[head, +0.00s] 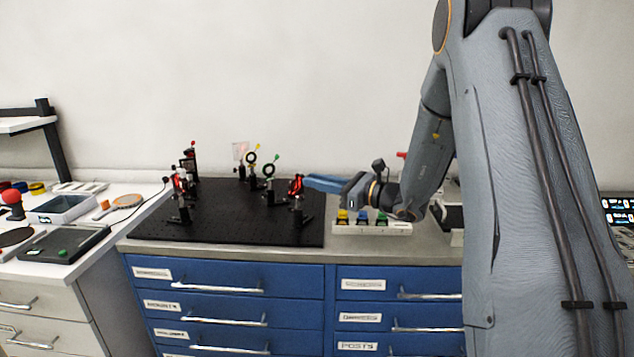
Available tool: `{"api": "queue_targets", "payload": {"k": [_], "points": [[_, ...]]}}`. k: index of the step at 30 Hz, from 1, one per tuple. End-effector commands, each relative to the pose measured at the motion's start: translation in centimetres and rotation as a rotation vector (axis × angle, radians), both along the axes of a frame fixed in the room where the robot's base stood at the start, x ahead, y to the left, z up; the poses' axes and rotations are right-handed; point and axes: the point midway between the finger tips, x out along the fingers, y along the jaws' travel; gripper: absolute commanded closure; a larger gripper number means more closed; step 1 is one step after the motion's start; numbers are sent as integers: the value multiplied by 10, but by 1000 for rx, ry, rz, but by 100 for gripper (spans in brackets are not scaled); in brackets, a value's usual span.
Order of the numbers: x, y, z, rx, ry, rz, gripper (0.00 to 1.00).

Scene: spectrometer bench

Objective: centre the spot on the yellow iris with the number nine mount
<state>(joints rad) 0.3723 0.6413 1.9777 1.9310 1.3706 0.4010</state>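A black ring with a yellow tab, seemingly the yellow iris (252,158), stands on a post toward the back of the black breadboard (215,233). No light spot can be made out on it. Several small dark mounts stand on the board, some with red parts: one at the back left (189,158), one at the right (296,186). Their numbers are too small to read, so I cannot tell which is number nine. My gripper (318,183) is at the board's right side, pointing left, close to the right red mount in the picture. Contact and finger opening cannot be made out.
A ring with a green tab (268,171) stands beside the yellow one. A pale card (240,150) is behind them. A white block with yellow, blue and green knobs (372,228) lies below my wrist. The board's front is mostly clear. A side bench (110,232) holds trays and tools.

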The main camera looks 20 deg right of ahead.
Motion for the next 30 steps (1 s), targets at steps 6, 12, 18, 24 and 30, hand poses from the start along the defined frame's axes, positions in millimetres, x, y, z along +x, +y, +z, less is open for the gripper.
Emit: {"api": "queue_targets", "payload": {"k": [6, 12, 18, 24, 30], "points": [[1, 0, -1, -21, -21, 0, 100], [1, 0, -3, -115, -117, 1, 100], [1, -1, -3, -217, -218, 1, 100], [1, 0, -2, -299, -301, 1, 100], [0, 0, -1, -333, -333, 3, 100]]}}
